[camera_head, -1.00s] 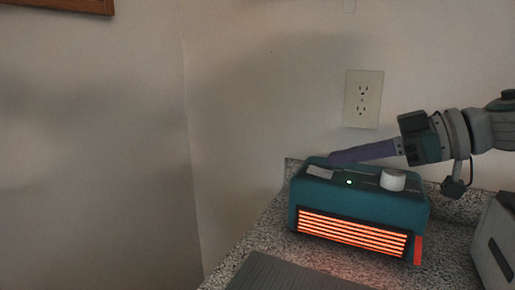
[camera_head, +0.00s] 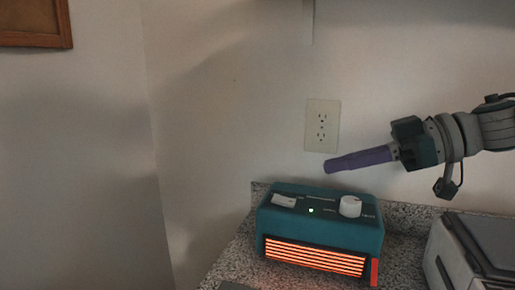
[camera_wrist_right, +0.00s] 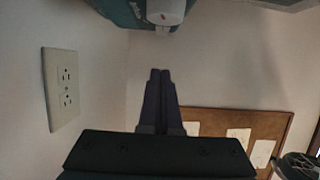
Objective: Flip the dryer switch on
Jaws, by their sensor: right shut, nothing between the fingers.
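The teal dryer (camera_head: 330,232) sits on the granite counter in the head view. Its front grille (camera_head: 314,257) glows orange and a small green light (camera_head: 311,210) is lit on top. A white rocker switch (camera_head: 284,200) is at the top left and a white knob (camera_head: 350,206) at the top right. My right gripper (camera_head: 328,166), with purple fingers, is shut and empty, above and behind the dryer and apart from it. In the right wrist view its fingers (camera_wrist_right: 160,75) lie together, and part of the dryer (camera_wrist_right: 122,12) shows at the top edge. My left gripper is not in view.
A wall outlet (camera_head: 322,125) is on the wall just behind my right gripper. A grey metal appliance (camera_head: 465,255) stands right of the dryer. A framed board (camera_head: 35,22) hangs at the upper left. The air above the dryer's left side is clear.

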